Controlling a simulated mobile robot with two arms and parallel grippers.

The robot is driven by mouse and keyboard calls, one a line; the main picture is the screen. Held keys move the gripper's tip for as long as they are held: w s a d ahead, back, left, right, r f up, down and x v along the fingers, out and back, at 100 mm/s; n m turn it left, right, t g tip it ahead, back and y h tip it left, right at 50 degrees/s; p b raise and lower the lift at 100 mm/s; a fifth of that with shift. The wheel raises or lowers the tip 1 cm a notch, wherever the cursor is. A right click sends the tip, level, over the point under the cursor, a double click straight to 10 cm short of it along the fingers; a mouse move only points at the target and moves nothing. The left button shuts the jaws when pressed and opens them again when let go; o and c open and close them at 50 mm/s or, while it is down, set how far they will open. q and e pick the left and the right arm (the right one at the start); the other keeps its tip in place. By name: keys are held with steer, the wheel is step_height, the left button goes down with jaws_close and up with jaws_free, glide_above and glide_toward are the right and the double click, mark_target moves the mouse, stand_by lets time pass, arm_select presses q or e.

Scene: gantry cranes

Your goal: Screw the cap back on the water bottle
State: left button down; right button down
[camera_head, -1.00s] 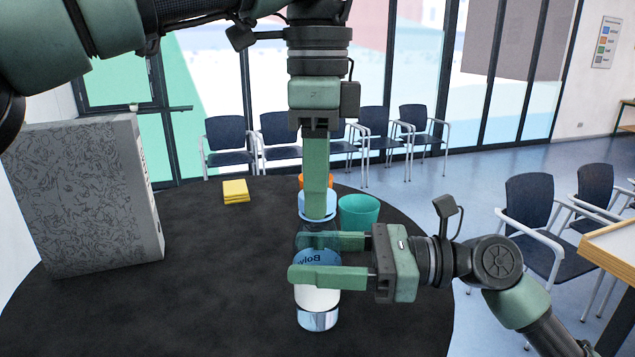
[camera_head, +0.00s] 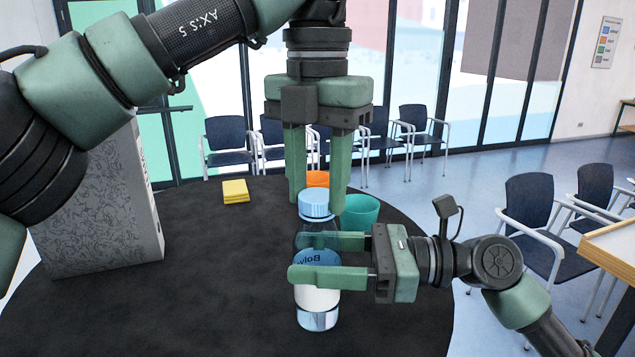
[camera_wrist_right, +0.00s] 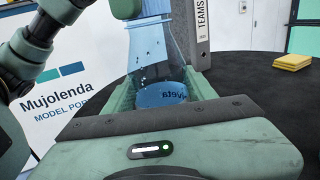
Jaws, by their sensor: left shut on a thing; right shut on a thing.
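The clear water bottle (camera_head: 318,298), with a white and blue label, stands upright on the round dark table. My right gripper (camera_head: 330,262) comes from the right and is shut on the bottle's body. The bottle also shows between its fingers in the right wrist view (camera_wrist_right: 152,50). The light blue cap (camera_head: 316,202) sits at the bottle's top, upright. My left gripper (camera_head: 317,205) points down from above and is shut on the cap, one finger on each side. Whether the threads are engaged cannot be seen.
A teal cup (camera_head: 361,212) and an orange cup (camera_head: 318,179) stand close behind the bottle. A grey patterned binder (camera_head: 95,210) stands at the left, and yellow notes (camera_head: 235,191) lie farther back. The table's front left is clear.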

arm_select(q)
steer(key=m, duration=0.7)
steer(key=shift+m, duration=0.3)
steer(key=m, duration=0.4)
steer(key=shift+m, duration=0.3)
steer(key=m, duration=0.4)
steer(key=shift+m, duration=0.4)
steer(key=m, duration=0.6)
steer(key=shift+f+m, duration=0.1)
steer(key=shift+m, duration=0.3)
steer(key=c, duration=0.8)
jaws_free()
steer(key=shift+o, duration=0.2)
steer(key=shift+r, duration=3.8)
